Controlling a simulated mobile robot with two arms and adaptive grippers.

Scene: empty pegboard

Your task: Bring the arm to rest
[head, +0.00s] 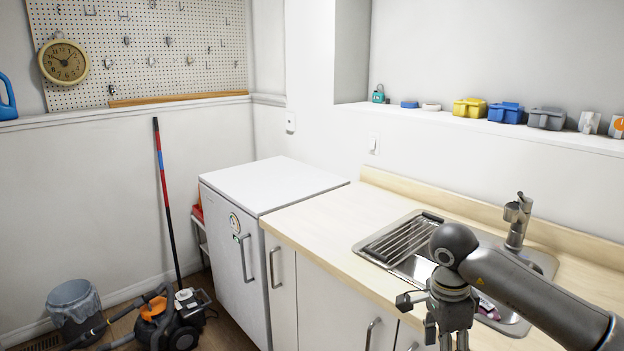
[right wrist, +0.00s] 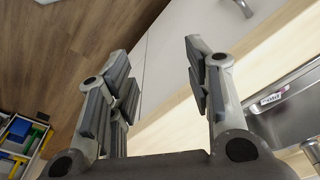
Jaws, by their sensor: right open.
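My right arm (head: 530,295) comes in from the lower right in the head view and bends down at a dark rounded joint. Its gripper (head: 449,340) hangs in front of the counter's front edge, partly cut off by the bottom of the picture. In the right wrist view the gripper (right wrist: 157,75) shows both fingers spread wide apart with nothing between them. Below it are the wooden floor, the cabinet fronts and the counter edge. My left arm and gripper are not in view.
The counter (head: 325,225) with a sink (head: 407,262) and faucet (head: 517,222) lies behind the right arm. A white fridge (head: 237,260) stands left of it. A vacuum (head: 170,318) and bin (head: 75,308) stand on the floor. A pegboard (head: 205,55) hangs on the wall.

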